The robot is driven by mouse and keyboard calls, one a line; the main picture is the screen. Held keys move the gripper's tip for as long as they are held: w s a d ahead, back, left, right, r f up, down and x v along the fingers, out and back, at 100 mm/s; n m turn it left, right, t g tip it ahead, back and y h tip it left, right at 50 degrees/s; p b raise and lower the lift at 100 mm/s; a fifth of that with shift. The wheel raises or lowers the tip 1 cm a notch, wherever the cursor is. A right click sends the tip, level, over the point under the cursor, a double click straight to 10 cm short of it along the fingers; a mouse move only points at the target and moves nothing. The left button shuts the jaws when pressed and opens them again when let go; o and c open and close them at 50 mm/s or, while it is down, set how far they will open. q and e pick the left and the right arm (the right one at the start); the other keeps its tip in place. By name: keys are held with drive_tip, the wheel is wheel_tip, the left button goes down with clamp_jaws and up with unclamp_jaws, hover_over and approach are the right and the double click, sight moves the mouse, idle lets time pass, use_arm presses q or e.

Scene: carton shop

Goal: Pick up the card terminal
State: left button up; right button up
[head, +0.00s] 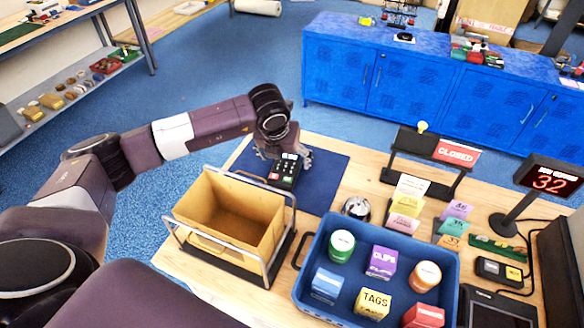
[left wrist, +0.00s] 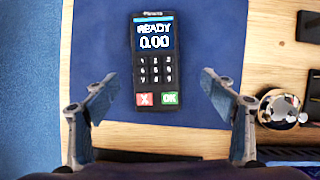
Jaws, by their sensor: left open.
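The card terminal (head: 286,171) is a black handheld device with a lit screen and a keypad. It lies on a dark blue mat (head: 328,173) at the far left part of the wooden counter. In the left wrist view the card terminal (left wrist: 155,58) shows "READY 0.00", with red and green keys at its near end. My left gripper (head: 290,158) is over the terminal, its fingers partly hidden in the head view. In the left wrist view the left gripper (left wrist: 160,100) is open, with one finger to each side of the terminal's near end and nothing between them gripped. My right gripper is not in view.
A cardboard box in a wire frame (head: 215,247) stands just in front of the terminal. A blue tray (head: 330,230) of labelled containers, a silver bell (head: 356,207), card holders and a "CLOSED" sign (head: 456,153) stand to the right. Bare mat lies right of the terminal.

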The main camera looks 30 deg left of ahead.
sight(286, 165)
use_arm(q)
drive_tip(key=shift+w+a+f, duration=0.15)
drive_tip(key=shift+w+f, duration=0.05)
drive_tip(key=shift+f, duration=0.2)
drive_tip(key=shift+w+a+f+p, duration=0.15)
drive_tip(key=shift+f+p, duration=0.1)
drive_tip(key=shift+p, duration=0.2)
drive_tip(key=p+x, duration=0.2)
drive_tip(key=x, duration=0.1)
drive_tip(key=shift+w+a+f, duration=0.15)
drive_tip(key=shift+w+f, duration=0.25)
drive_tip(key=shift+f, duration=0.3)
drive_tip(key=c, duration=0.7)
drive_tip(key=shift+r, duration=0.1)
drive_tip(key=c, duration=0.9)
drive_tip(key=shift+o, duration=0.2)
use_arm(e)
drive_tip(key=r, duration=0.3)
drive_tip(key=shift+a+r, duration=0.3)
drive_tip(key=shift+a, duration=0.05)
use_arm(q)
drive_tip(key=shift+a, duration=0.1)
